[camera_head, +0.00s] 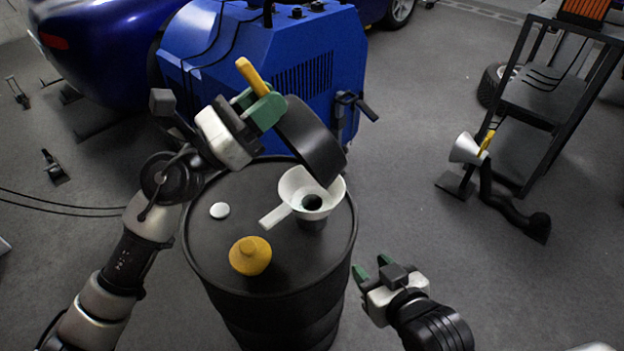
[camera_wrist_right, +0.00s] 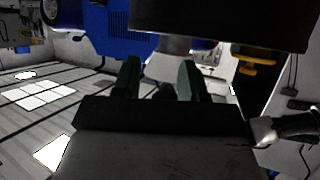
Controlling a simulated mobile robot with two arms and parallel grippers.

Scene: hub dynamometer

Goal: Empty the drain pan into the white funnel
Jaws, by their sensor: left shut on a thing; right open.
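The black round drain pan (camera_head: 311,139) is held up by its yellow handle (camera_head: 250,77) in my left gripper (camera_head: 262,108), which is shut on it. The pan is steeply tilted, with its lower edge just above the white funnel (camera_head: 296,187). The pan's inside is hidden and no liquid stream is visible. The funnel sits upright in the top of a black drum (camera_head: 215,247); its bowl shows a dark hole. My right gripper (camera_head: 371,272) is open and empty, to the right of the drum. Its green fingers (camera_wrist_right: 160,78) show apart in the right wrist view.
A yellow cap-like piece (camera_head: 250,257) and a small white disc (camera_head: 220,210) are on the drum top. A blue machine (camera_head: 270,60) stands close behind the drum. A black shelf cart (camera_head: 545,100) and a grey cone-shaped object (camera_head: 466,149) are at right. Floor between is clear.

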